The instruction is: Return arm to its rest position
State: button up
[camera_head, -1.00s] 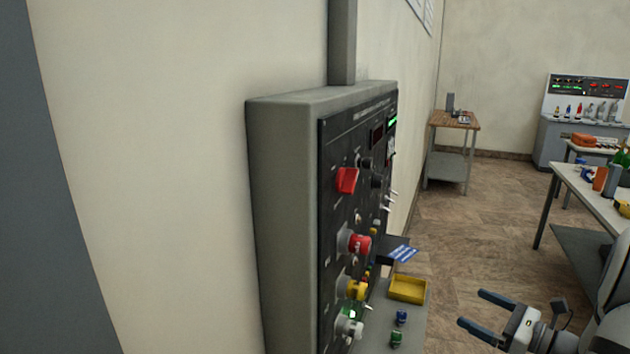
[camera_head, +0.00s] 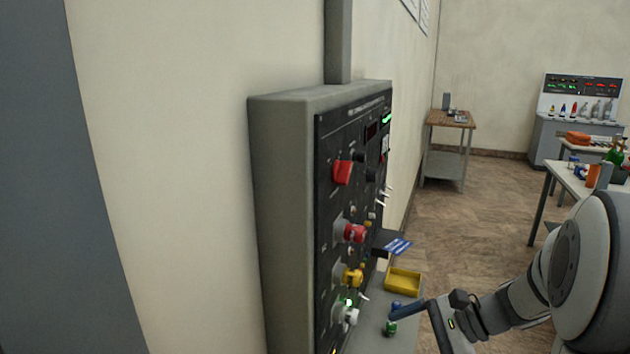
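My gripper (camera_head: 397,314) is at the lower middle right, reaching left from my arm. A dark blue finger shows in front of the panel's lower shelf. The fingers overlap in this view, so their gap cannot be made out. No held object can be seen. My arm bends up to a large grey joint at the right edge.
A wooden-topped table (camera_head: 450,119) and a white table (camera_head: 572,178) stand farther back.

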jog(key=s+a+r+n+h, duration=0.1)
jog(key=s+a+n+h, duration=0.1)
jog(key=s+n+h, duration=0.8)
jog(key=s+n, duration=0.2)
jog(key=n, duration=0.3)
jog(key=shift+r+n+h, duration=0.3)
jog(key=shift+r+h, duration=0.1)
jog(key=shift+a, duration=0.1)
dwell(0.6)
